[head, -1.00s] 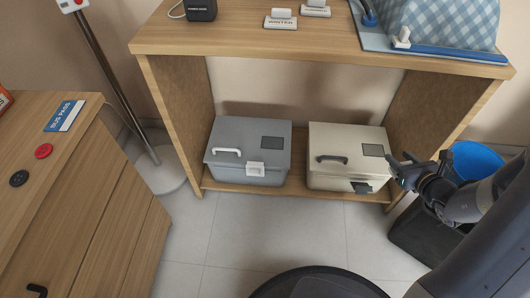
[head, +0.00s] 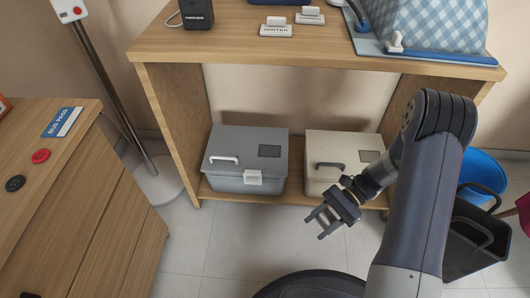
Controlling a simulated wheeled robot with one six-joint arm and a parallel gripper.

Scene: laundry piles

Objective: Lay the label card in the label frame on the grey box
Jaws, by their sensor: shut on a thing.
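The grey box (head: 228,177) stands on the lower shelf, lid closed, with a white handle and white latch. A dark rectangle (head: 269,151) on its lid looks like the label frame. A white card with a raised grip, reading WINTER (head: 276,31), lies on the upper top; a similar white piece (head: 310,16) lies behind it. I cannot tell which card the task means. My gripper (head: 322,224) is in front of the beige box, right of and nearer than the grey box. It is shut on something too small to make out.
The beige box (head: 320,150) stands right of the grey one, partly behind my gripper. The upper top (head: 200,50) overhangs both boxes. A blue bucket (head: 484,172) and a black bin (head: 470,250) are at the right. A drawer cabinet (head: 60,200) stands left. Floor is clear in front.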

